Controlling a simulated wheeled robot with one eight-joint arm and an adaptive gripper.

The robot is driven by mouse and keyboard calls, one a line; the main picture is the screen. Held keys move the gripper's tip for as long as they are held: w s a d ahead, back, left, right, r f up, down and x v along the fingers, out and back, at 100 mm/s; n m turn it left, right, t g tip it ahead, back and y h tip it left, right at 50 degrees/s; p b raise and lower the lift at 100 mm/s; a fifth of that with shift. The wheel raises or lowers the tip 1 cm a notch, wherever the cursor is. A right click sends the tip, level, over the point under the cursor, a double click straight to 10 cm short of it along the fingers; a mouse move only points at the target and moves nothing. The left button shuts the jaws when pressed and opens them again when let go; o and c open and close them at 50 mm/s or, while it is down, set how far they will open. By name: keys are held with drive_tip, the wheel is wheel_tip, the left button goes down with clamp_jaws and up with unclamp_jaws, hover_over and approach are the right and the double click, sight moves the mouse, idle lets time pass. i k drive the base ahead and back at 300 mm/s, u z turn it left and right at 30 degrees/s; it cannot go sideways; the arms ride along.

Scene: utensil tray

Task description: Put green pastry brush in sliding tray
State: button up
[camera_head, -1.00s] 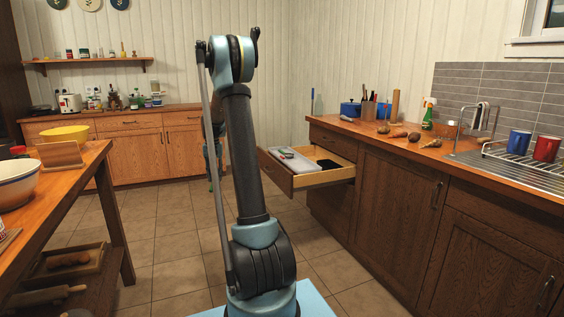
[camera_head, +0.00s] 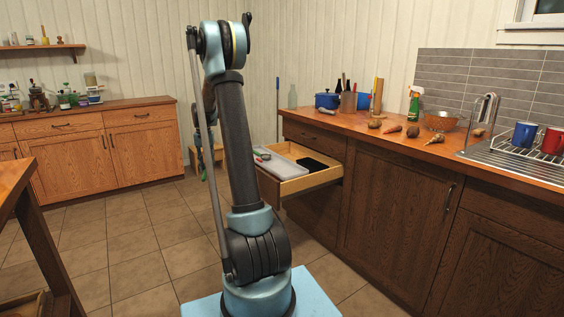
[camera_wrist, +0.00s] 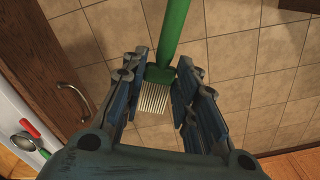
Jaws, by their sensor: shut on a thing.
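The green pastry brush (camera_wrist: 172,38) is held in my gripper (camera_wrist: 160,82) in the wrist view. Its green handle runs to the top edge and its pale bristles lie between the fingers, above the tiled floor. The sliding tray (camera_head: 292,153) is a light grey tray in the open drawer (camera_head: 318,181), right of my arm. A red-handled and a green-handled utensil lie in the grey tray (camera_wrist: 8,118) at the left edge of the wrist view.
The drawer sticks out from the dark wooden counter (camera_head: 390,150). A black item (camera_head: 313,164) lies in the drawer's right part. Vegetables, a spray bottle (camera_head: 414,104) and mugs stand on the counter. A wooden table (camera_head: 14,180) stands at the left, with open floor between.

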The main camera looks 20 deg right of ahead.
sight(287, 167)
drive_tip(key=z, duration=0.45)
drive_tip(key=i, duration=1)
drive_tip(key=z, duration=0.45)
